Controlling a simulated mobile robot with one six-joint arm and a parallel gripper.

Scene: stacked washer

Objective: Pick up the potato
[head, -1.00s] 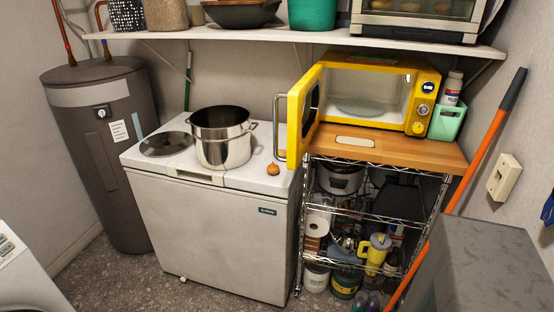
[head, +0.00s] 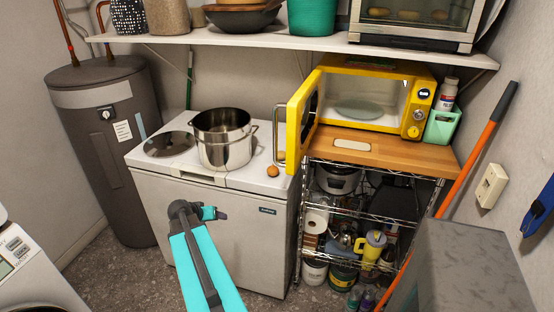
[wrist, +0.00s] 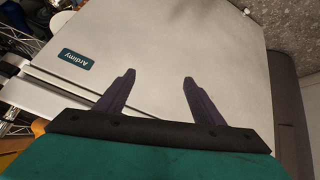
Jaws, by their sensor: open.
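A small round orange-brown item (head: 273,170) with a short tip, perhaps an onion, sits on the white freezer top, right of the steel pot. A pale yellowish lump (head: 281,156), partly hidden behind the microwave door handle, may be a potato. Several tan potato-like lumps (head: 398,14) also show behind the toaster oven's glass. My gripper (head: 221,214) is in front of the freezer's front face, below its top and apart from all these items. In the wrist view, its two dark fingers (wrist: 159,79) are spread and empty, facing the freezer's labelled front.
The steel pot (head: 224,138) and a lid (head: 169,144) rest on the freezer (head: 220,235). The yellow microwave's open door (head: 303,115) juts out beside the small items. A wire rack (head: 370,215) stands at right. A shelf (head: 300,40) spans above.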

